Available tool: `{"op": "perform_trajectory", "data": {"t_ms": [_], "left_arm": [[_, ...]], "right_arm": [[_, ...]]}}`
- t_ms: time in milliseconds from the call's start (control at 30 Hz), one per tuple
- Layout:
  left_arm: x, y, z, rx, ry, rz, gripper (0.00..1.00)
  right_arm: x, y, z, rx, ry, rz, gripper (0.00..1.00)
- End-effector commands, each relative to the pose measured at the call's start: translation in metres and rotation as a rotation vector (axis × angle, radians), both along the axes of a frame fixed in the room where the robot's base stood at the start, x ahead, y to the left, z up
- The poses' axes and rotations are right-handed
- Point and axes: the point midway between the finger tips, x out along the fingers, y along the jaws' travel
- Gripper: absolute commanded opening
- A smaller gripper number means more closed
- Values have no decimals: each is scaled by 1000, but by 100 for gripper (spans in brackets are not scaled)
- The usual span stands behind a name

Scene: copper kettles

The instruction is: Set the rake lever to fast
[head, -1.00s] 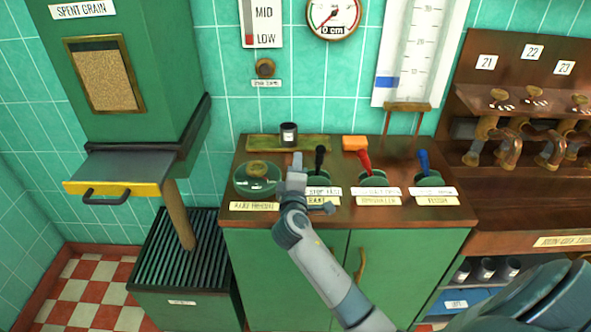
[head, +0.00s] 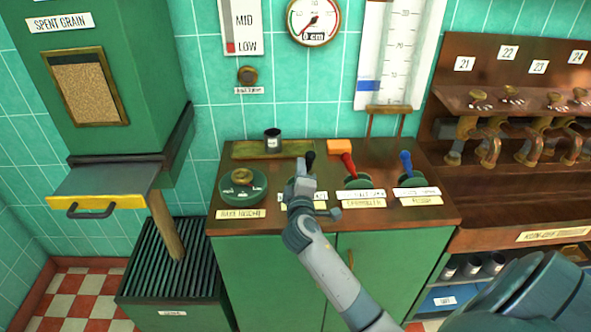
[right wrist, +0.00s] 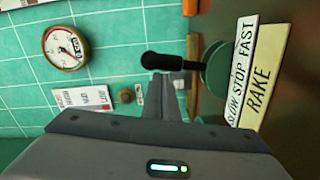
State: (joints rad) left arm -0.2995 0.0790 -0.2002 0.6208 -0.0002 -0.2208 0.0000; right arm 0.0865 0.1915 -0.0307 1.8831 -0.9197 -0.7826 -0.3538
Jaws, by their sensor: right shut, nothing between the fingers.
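The rake lever (head: 310,159) is a short black handle on a green base, in the head view on the wooden counter top. In the right wrist view the black lever (right wrist: 172,62) stands out from its base, about level with STOP on the SLOW STOP FAST label (right wrist: 242,68); a RAKE plate (right wrist: 264,78) lies beside it. My right gripper (head: 302,170) is shut and empty, just left of the lever in the head view, hiding its base. Its fingers (right wrist: 166,98) are close to the lever; I cannot tell whether they touch. My left gripper is not in view.
A red lever (head: 349,164) and a blue lever (head: 406,162) stand to the right. A green dish with a brass knob (head: 242,177) is at left. Taps (head: 490,150) line the right.

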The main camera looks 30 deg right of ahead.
Motion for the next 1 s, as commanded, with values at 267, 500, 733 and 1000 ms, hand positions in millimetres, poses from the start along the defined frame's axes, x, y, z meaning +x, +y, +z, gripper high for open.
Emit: {"op": "perform_trajectory", "data": {"t_ms": [267, 500, 733, 1000], "left_arm": [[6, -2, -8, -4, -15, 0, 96], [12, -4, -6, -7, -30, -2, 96], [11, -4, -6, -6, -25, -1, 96], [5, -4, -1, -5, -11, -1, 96]], "right_arm": [[-14, -22, -3, 210, -129, -2, 0], [-15, -24, -2, 222, -136, -2, 0], [-14, -24, -1, 221, -136, -2, 0], [-8, -24, 5, 222, -136, -1, 0]]}}
